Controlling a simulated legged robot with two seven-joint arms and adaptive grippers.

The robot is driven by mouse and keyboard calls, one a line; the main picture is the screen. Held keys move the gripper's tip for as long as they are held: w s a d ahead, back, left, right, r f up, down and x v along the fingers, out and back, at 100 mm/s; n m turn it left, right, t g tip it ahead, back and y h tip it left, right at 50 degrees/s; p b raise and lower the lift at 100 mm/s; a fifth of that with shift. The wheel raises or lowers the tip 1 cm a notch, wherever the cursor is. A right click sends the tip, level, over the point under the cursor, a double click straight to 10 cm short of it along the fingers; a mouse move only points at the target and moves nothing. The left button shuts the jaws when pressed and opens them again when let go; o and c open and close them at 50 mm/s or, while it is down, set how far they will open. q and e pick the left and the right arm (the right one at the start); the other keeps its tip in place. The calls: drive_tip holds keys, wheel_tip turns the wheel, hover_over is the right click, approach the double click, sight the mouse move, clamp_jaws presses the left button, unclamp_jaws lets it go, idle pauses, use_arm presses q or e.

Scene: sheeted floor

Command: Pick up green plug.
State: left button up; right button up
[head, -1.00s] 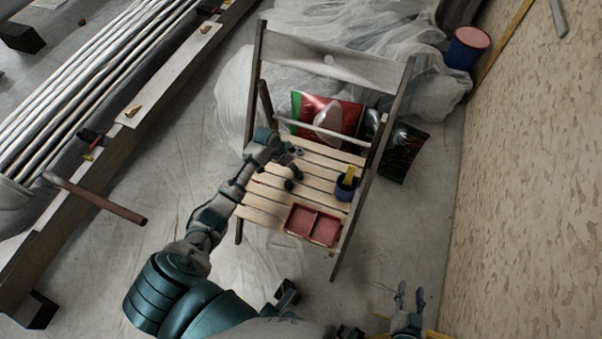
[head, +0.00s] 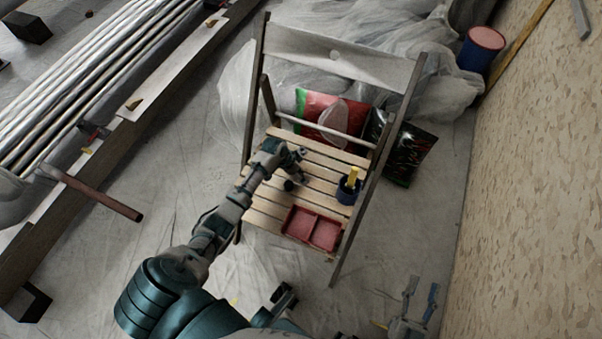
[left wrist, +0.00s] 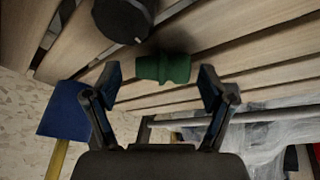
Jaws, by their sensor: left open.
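The green plug (left wrist: 163,67) lies on the wooden slats of the chair seat (head: 318,160) in the left wrist view. My left gripper (left wrist: 159,82) is open, with one finger on either side of the plug in the picture; I see no contact. In the head view my left gripper (head: 296,163) is over the seat's left part, and I cannot make out the plug there. My right gripper (head: 421,291) is open and empty at the lower right, well away from the chair.
A black round object (left wrist: 122,18) is close to the plug. The chair's backrest (head: 335,58) rises behind.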

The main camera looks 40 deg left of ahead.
use_arm(q)
drive_tip(key=shift+a, duration=0.25)
drive_tip(key=shift+c, duration=0.7)
drive_tip(key=shift+a+f, duration=0.1)
drive_tip(key=c, duration=0.8)
drive_tip(key=shift+d, duration=0.2)
drive_tip(key=shift+c, duration=0.8)
drive_tip(key=shift+d+r, duration=0.1)
drive_tip(key=shift+r, duration=0.1)
